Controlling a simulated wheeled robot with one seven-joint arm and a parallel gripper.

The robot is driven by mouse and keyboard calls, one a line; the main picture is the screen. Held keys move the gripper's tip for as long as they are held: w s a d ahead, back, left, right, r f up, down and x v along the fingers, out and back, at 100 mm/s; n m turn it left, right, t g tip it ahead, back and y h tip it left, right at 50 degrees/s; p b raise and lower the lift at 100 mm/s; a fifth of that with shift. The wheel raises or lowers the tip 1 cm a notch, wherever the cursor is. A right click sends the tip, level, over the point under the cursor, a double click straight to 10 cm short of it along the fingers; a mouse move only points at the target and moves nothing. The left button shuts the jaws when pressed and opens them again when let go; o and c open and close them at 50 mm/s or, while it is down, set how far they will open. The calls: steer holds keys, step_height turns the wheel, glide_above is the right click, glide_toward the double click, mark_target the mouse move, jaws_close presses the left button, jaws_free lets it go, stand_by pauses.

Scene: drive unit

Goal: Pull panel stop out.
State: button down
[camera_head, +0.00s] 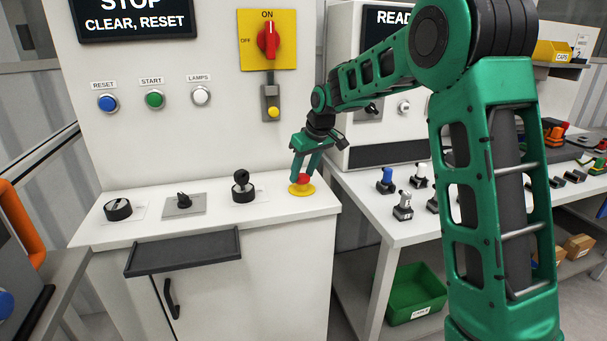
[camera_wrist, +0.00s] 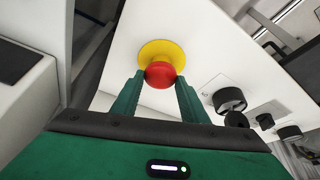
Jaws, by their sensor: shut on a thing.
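The panel stop is a red mushroom button (camera_head: 303,179) on a round yellow base (camera_head: 301,189), at the right end of the white console top. In the wrist view the red button (camera_wrist: 160,74) sits between my fingertips, with the yellow base (camera_wrist: 157,52) behind it. My gripper (camera_head: 304,172) reaches down from above, and its green fingers (camera_wrist: 158,86) are closed on the sides of the red button. The fingers hide part of the button in the head view. I cannot tell whether the button is pressed in or out.
A black knob switch (camera_head: 241,188), a selector on a grey plate (camera_head: 184,203) and a black dial (camera_head: 118,209) stand left on the console top. Above are a red rotary switch (camera_head: 268,39) and a START button (camera_head: 154,99). A table (camera_head: 372,212) with loose switches stands right.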

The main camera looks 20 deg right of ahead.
steer(key=shift+r, duration=0.8)
steer(key=c, duration=1.1)
jaws_free()
steer(key=v, duration=1)
steer(key=shift+s+d+r, duration=0.1)
steer(key=shift+r, duration=0.15)
